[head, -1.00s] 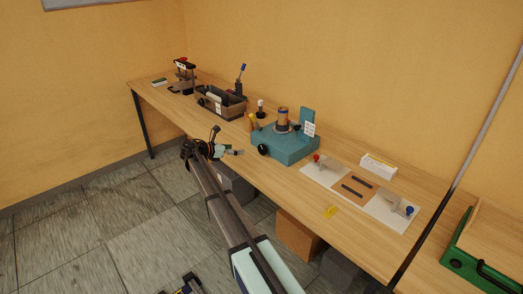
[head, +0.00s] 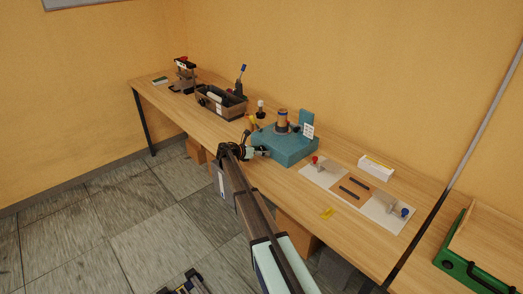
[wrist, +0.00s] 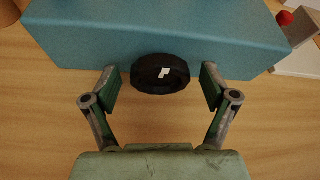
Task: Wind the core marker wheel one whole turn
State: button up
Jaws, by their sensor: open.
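The core marker wheel (wrist: 150,84) is a black round knob with a white mark on its face. It sits on the front of a teal box (wrist: 90,32), which stands on the bench in the head view (head: 285,153). In the wrist view my gripper (wrist: 161,80) is open, with one finger on each side of the wheel. A gap shows between each finger and the wheel, and whether the fingers reach its depth is unclear.
A brown spool (head: 282,118) stands on the teal box. A plate with red and blue knobs (head: 318,178) lies to the right, near a white box (head: 376,167). A dark tool bin (head: 208,109) is further left. Bare bench top (head: 190,123) lies in front of the bin.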

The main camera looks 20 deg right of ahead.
jog(key=shift+d+f, duration=0.15)
jog(key=shift+d, duration=0.1)
jog(key=c, duration=1.2)
jog(key=shift+o, duration=0.2)
jog(key=shift+b, duration=0.35)
jog(key=shift+f+m+t+b, duration=0.2)
jog(key=shift+m+t+b, duration=0.15)
jog(key=shift+b, duration=0.35)
jog(key=b, duration=0.1)
jog(key=m+t+b, duration=0.1)
jog(key=b, duration=0.1)
jog(key=shift+s+f+m+y, duration=0.1)
jog(key=shift+s+m+y, duration=0.05)
jog(key=shift+m+y, duration=0.15)
jog(key=m+t+b, duration=0.1)
jog(key=b, duration=0.2)
jog(key=shift+m, duration=0.25)
jog(key=b, duration=0.1)
jog(key=m+t+b, duration=0.1)
jog(key=b, duration=0.1)
jog(key=shift+r, duration=0.25)
